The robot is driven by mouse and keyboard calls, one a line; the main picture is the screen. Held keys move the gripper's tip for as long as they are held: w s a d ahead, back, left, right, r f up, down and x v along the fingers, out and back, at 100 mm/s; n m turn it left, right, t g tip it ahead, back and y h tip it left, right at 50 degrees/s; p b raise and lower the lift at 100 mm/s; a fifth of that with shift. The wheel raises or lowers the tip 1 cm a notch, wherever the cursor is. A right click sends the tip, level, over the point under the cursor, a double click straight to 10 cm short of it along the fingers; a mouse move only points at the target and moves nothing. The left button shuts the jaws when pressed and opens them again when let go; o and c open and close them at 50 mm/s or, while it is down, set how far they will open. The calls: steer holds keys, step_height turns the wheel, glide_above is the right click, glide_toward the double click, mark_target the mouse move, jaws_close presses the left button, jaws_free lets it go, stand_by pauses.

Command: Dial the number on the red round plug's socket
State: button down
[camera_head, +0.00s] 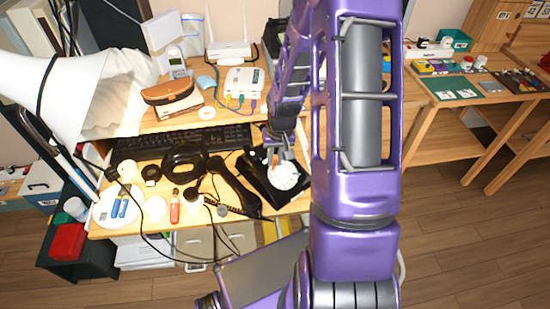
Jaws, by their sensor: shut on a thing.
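A black dial phone (254,173) with a round white dial (284,177) stands on the wooden desk, right of centre. Its black handset (233,185) appears to lie off the base, to the left. My gripper (275,158) is over the dial's upper left edge, pointing down. It is shut on a small, thin orange thing, which is mostly hidden by the fingers. I cannot tell whether it touches the dial. A red round plug and its socket number cannot be made out; small round pieces and dark cords lie on the left of the desk.
A black keyboard (150,145) lies behind the phone. A black ring-shaped thing (183,166) and a red-handled thing (174,208) lie to the left. A white lamp (55,95) stands far left. A raised shelf holds a white router (242,82). My purple arm hides the desk's right end.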

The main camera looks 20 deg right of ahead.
steer(key=shift+d, duration=0.1)
steer(key=shift+w+d+r, duration=0.1)
steer(key=shift+w+d, duration=0.25)
steer(key=shift+d, duration=0.1)
steer(key=shift+d, duration=0.15)
steer(key=shift+w+d, duration=0.2)
steer(key=shift+d, duration=0.25)
steer(key=shift+s+d, duration=0.1)
steer(key=shift+d, duration=0.6)
